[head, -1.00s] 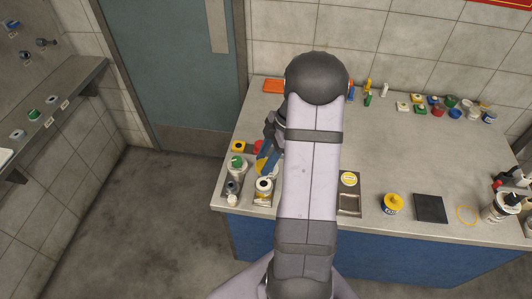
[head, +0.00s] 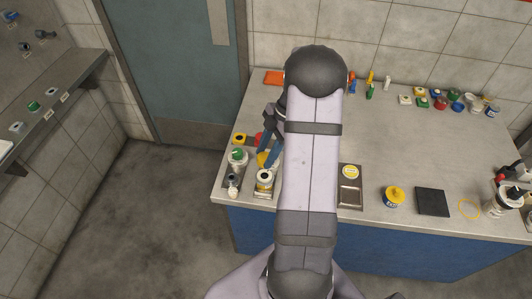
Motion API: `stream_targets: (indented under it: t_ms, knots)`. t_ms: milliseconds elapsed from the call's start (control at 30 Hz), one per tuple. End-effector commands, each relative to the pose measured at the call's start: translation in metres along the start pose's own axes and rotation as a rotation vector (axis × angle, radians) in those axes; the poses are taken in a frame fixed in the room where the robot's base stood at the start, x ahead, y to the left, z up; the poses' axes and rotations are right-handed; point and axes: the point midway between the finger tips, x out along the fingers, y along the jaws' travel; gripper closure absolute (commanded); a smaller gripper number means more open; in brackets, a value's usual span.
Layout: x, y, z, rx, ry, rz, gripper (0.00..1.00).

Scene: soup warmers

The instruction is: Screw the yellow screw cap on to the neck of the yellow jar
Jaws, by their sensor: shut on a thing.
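My gripper (head: 267,163) is at the left end of the counter, partly behind my own arm. Its blue fingers point down and are shut on a small yellow piece (head: 262,159), which looks like the yellow screw cap. A white jar with a yellow band (head: 264,184) and a dark round opening on top stands upright just in front of the fingers. It looks like the yellow jar. The cap appears behind the jar's opening in the picture and off the neck. Whether they touch is too small to tell.
A green-topped container (head: 237,156) and a grey-necked one (head: 233,179) stand close left of the jar. A yellow block with a dark hole (head: 239,139) is behind. The counter's middle is clear.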

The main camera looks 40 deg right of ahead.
Motion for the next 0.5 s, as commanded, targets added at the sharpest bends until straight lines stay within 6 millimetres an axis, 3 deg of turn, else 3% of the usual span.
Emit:
stream_targets:
  t_ms: [500]
  knots:
    - [0.041,0.001,0.017,0.001,0.001,-0.001,0.84]
